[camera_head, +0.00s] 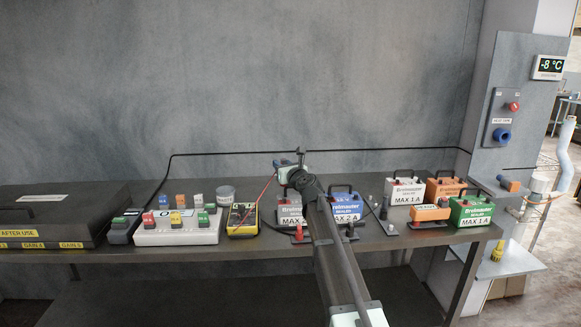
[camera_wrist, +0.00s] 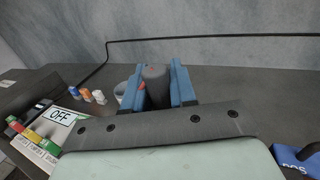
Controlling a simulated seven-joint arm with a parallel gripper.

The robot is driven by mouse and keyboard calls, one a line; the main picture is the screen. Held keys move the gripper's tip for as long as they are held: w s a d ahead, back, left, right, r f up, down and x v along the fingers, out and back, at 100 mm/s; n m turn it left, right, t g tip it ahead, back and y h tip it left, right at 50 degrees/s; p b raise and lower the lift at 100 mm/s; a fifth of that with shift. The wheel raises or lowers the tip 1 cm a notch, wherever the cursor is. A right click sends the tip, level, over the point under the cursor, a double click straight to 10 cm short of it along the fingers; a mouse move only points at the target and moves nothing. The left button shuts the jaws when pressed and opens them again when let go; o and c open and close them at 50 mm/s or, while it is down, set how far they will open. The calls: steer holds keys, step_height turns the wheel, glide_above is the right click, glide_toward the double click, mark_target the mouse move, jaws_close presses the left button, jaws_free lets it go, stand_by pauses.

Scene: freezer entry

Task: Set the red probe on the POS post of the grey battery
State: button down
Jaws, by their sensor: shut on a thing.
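My gripper (camera_head: 290,172) is raised above the bench near the left grey battery. In the wrist view its blue fingers (camera_wrist: 157,88) are shut on a dark cylinder (camera_wrist: 156,76), with a little red showing at its left side. A red lead (camera_head: 266,189) runs from the yellow meter up to my gripper, so the held thing looks like the red probe; its tip is hidden. One grey battery (camera_head: 287,214) stands partly behind my arm. Another grey battery (camera_head: 404,199) stands further right. Post labels are too small to read.
A blue battery (camera_head: 346,207) stands right of my arm, with orange (camera_head: 446,187) and green (camera_head: 471,212) ones further right. The yellow meter (camera_head: 243,226), a switch box marked OFF (camera_wrist: 62,115) and a cup (camera_head: 225,195) are left. A black cable (camera_head: 350,149) runs along the wall.

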steer(key=shift+f, duration=0.1)
stand_by(0.3)
steer(key=shift+f, duration=1.85)
steer(key=shift+f, duration=1.45)
stand_by(0.4)
steer(key=c, duration=0.8)
jaws_free()
steer(key=shift+s, duration=0.15)
steer(key=v, duration=1.3)
steer(key=shift+s+d, duration=0.2)
steer(key=shift+s, duration=0.1)
